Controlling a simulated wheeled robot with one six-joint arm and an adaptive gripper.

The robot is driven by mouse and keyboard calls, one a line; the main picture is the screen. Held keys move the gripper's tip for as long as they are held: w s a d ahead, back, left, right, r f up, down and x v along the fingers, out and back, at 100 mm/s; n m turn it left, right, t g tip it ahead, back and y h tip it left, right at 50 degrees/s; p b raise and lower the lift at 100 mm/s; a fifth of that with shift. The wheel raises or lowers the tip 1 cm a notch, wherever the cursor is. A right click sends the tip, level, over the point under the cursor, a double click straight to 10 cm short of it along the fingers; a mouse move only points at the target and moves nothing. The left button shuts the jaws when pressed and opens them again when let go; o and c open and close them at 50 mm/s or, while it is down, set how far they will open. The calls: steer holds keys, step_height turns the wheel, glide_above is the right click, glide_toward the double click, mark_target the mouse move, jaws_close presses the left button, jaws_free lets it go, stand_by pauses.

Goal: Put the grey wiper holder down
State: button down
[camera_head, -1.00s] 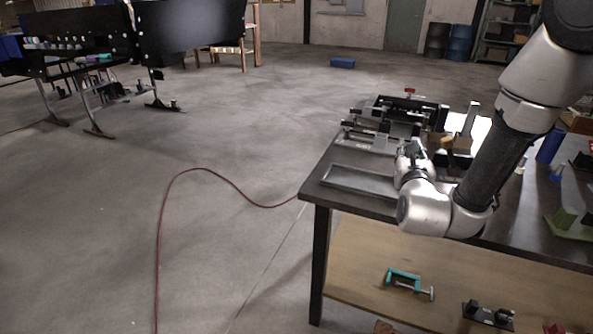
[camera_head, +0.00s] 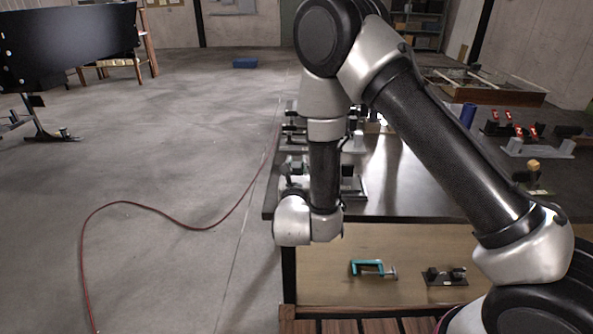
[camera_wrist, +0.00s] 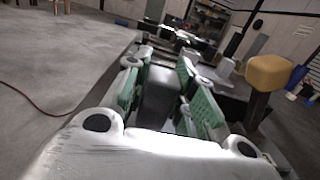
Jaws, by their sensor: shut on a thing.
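The grey wiper holder (camera_wrist: 160,95) shows in the wrist view as a dark grey block between the two green fingers of my gripper (camera_wrist: 164,72). My gripper is shut on it. In the head view my gripper (camera_head: 294,170) is over the left end of the dark workbench (camera_head: 410,180), partly hidden behind my own arm. The holder cannot be made out clearly there. The frames do not show clearly whether the holder touches the bench.
A yellow knob on a dark post (camera_wrist: 268,72) stands close on the right in the wrist view. Red-topped parts (camera_head: 503,122) and a blue cylinder (camera_head: 467,115) are further right. The bench middle is bare. A teal clamp (camera_head: 370,268) lies on the lower shelf.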

steer(key=shift+f, duration=0.3)
steer(key=shift+f, duration=0.1)
steer(key=c, duration=1.2)
jaws_free()
steer(key=shift+d, duration=0.1)
